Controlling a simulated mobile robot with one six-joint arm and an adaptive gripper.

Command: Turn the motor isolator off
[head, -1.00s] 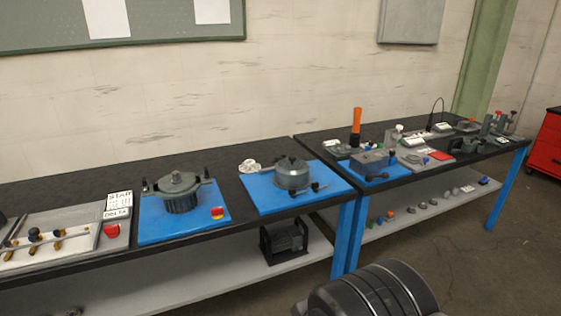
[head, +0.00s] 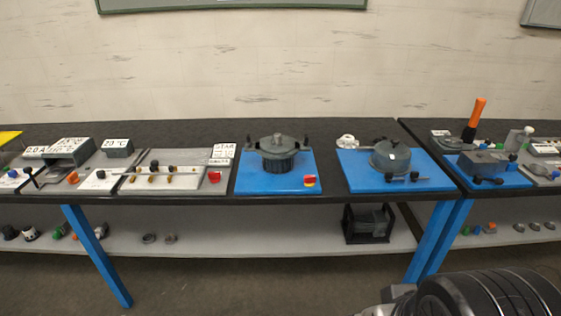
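A small red and yellow switch (head: 309,181), which looks like an isolator, sits at the front right corner of a blue board (head: 250,181). A grey ribbed motor-like housing (head: 278,153) with dark posts beside it stands on the same board. The switch is too small to tell its handle position. A red block (head: 214,176) sits on the grey panel to the left, near the star-delta label (head: 223,152). My gripper is not in view; a dark rounded part of my own body fills the bottom right corner.
The black bench (head: 340,135) runs across the view. A second blue board (head: 355,176) with a grey domed housing (head: 390,157) stands to the right. Left are labelled panels and knobs. A dark ribbed unit (head: 369,224) is on the grey shelf (head: 270,240) below. Floor is open in front.

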